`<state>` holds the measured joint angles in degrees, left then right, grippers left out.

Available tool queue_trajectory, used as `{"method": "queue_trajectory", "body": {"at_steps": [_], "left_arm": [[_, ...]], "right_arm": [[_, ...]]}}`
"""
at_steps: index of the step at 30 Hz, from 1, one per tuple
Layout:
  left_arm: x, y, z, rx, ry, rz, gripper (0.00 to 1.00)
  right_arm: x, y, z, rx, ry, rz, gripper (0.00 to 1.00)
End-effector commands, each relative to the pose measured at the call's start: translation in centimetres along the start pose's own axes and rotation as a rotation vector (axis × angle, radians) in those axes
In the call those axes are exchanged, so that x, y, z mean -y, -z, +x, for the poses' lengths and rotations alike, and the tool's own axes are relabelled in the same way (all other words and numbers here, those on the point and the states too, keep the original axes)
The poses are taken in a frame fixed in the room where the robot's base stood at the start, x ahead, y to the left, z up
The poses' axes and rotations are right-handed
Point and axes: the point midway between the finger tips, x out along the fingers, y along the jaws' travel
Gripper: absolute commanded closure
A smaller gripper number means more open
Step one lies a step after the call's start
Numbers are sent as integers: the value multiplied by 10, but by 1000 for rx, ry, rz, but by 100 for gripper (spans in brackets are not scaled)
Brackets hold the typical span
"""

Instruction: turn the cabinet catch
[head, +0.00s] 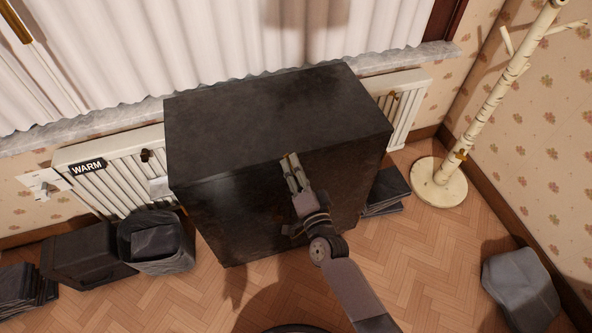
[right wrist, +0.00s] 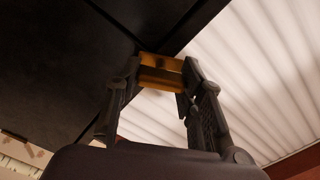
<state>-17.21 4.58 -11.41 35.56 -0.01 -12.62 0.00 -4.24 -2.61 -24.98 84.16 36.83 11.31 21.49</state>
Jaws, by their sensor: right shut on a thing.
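The dark cabinet (head: 270,105) stands in front of the radiator, with its top and front face in view. A brass-coloured catch (right wrist: 160,75) shows in the right wrist view at the cabinet's edge, beside a dark seam. My right gripper (head: 292,162) reaches up to the upper front edge of the cabinet. In the right wrist view its two fingers (right wrist: 158,82) are shut on the catch, one on each side. In the head view the fingers hide most of the catch. My left gripper is not in view.
A radiator (head: 125,178) and white curtains (head: 200,50) are behind the cabinet. Dark bins and stacks (head: 90,255) lie left on the parquet floor. A pale coat stand (head: 438,182) and a grey lump (head: 520,286) are at the right.

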Motion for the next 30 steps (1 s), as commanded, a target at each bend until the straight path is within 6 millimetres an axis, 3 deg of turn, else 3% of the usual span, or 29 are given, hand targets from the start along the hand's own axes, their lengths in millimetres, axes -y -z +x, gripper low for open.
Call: {"method": "queue_trajectory", "body": {"at_steps": [15, 30], "left_arm": [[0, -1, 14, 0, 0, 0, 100], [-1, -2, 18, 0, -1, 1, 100]], "right_arm": [[-3, -1, 0, -1, 0, 395, 92], [-3, 0, 0, 0, -1, 507, 92]]}}
